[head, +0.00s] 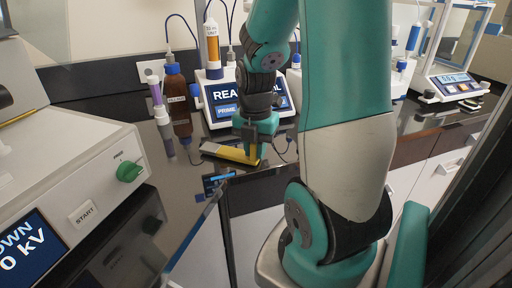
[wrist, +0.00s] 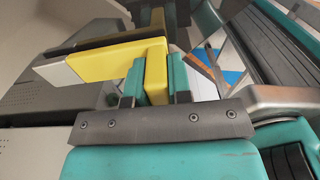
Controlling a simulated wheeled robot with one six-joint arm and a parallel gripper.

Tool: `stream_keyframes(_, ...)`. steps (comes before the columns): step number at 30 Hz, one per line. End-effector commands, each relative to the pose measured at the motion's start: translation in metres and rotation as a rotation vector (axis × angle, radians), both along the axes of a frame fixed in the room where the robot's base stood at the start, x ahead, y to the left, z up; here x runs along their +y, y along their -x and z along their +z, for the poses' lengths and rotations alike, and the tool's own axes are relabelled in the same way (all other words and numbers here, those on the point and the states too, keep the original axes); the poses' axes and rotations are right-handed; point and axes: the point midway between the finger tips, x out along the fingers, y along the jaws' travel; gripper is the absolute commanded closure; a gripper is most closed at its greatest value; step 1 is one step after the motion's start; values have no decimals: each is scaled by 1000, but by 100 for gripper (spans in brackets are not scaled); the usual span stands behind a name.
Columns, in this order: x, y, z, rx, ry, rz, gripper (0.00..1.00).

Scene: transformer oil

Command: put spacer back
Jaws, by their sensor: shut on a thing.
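The spacer (head: 233,154) is a flat yellow bar with a pale grey end, low over the dark bench in the head view. In the wrist view the yellow bar (wrist: 115,62) extends left from the fingers to its pale end. My gripper (head: 256,143) points down and is shut on the spacer's yellow upright part; its teal fingers (wrist: 156,82) flank that part in the wrist view. I cannot tell whether the spacer touches the bench.
A white tester (head: 85,165) with a green knob stands at the left. A brown bottle (head: 178,100) and a purple-topped tube (head: 160,115) stand behind the spacer at left. A reagent unit (head: 222,105) is behind my gripper. A balance (head: 455,83) is far right.

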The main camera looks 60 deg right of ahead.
Motion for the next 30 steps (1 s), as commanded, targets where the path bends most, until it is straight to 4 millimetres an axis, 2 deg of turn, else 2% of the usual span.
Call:
stream_keyframes(8,0,0,-6,-1,0,0,100)
stream_keyframes(9,0,0,-5,-1,0,0,76)
stream_keyframes(12,0,0,-5,-1,0,0,53)
stream_keyframes(13,0,0,-5,-1,0,0,51)
stream_keyframes(18,0,0,-5,0,0,0,51)
stream_keyframes(21,0,0,-6,1,-1,0,34)
stream_keyframes(30,0,0,-3,0,0,0,34)
